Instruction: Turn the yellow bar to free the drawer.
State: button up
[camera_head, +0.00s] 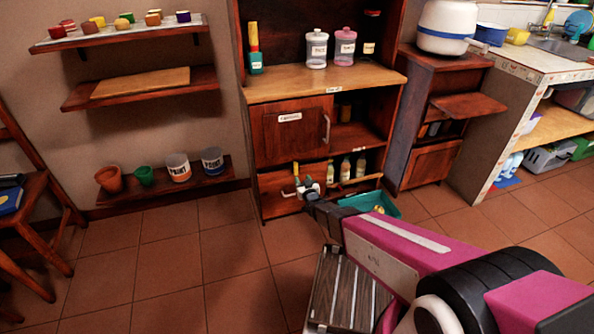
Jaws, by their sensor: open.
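A wooden cabinet (290,137) stands ahead of me. Its drawer front (272,183) is low on the left, below a labelled door, and looks closed. A small yellow upright piece (296,168) shows just above my gripper; it may be the yellow bar, but it is too small to be sure. My gripper (301,187) is open in front of the right part of the drawer front. I cannot tell whether it touches the yellow piece. My magenta arm reaches in from the lower right, and my gripper hides part of the drawer front.
Several bottles (345,169) stand in the open lower compartment, behind a tan rail (360,181). A teal crate (391,206) sits on the floor to the right of my gripper. A low shelf (165,193) with pots and paint cans is at left.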

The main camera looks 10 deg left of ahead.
aim_at(296, 168)
jog(key=x, duration=0.9)
jog(key=shift+d, duration=0.1)
grip_shut()
